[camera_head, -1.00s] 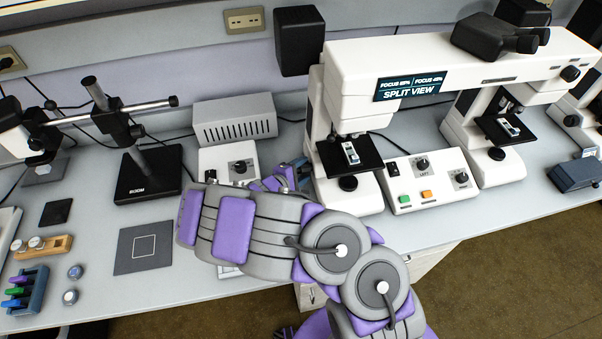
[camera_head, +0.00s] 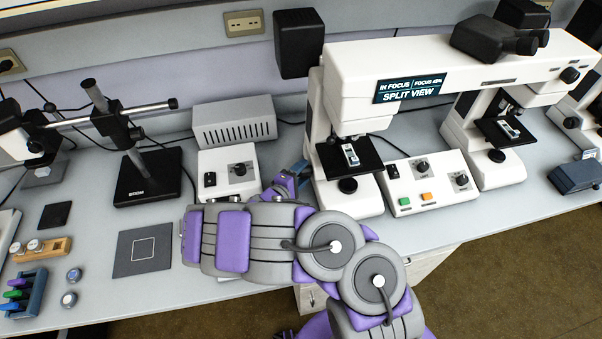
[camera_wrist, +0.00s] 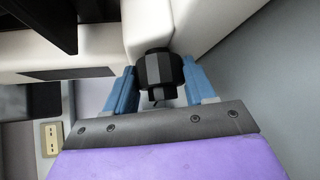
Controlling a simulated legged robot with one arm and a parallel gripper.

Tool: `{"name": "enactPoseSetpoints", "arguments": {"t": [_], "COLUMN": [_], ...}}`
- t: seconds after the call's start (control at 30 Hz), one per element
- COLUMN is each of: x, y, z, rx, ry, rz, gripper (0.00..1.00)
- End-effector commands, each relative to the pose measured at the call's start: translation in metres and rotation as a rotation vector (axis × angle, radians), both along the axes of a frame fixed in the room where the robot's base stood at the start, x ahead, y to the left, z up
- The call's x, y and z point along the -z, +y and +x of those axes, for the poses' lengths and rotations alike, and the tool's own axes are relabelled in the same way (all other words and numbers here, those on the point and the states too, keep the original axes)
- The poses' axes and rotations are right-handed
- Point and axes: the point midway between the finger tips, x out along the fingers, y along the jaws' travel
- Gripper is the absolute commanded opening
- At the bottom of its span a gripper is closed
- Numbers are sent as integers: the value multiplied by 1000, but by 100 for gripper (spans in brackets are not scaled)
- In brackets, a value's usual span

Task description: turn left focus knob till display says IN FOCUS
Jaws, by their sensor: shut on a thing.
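The comparison microscope (camera_head: 350,190) is white, with two slide stages under one bridge. Its display (camera_head: 412,90) reads IN FOCUS on the left half, a FOCUS percentage of about 45% on the right half, and SPLIT VIEW below. The black ribbed left focus knob (camera_wrist: 160,75) sticks out from the white body in the wrist view. My gripper (camera_wrist: 162,88) has one blue finger on each side of the knob and is shut on it. In the head view my gripper (camera_head: 297,176) is at the left side of the left stand, and the knob is hidden there.
A control box (camera_head: 425,185) with dials and green and orange buttons stands between the two stands. A grey vented box (camera_head: 235,120) and a white dial box (camera_head: 228,170) stand left of my gripper. A boom stand (camera_head: 150,175) is farther left.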

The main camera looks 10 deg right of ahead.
Motion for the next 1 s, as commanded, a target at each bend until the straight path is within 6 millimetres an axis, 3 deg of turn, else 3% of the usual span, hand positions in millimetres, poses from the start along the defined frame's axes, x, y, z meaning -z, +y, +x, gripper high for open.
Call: {"name": "enactPoseSetpoints", "arguments": {"t": [0.07, 0.1, 0.33, 0.67, 1.0], "x": [4, 4, 2, 0, -11], "y": [0, 0, 0, 3, 40], "z": [-1, -1, -1, -3, -35], "rx": [1, 0, 0, -1, -6], "ry": [8, 8, 5, 3, 3], "rz": [6, 5, 4, 3, 3], "gripper": [24, 58, 80, 80, 80]}}
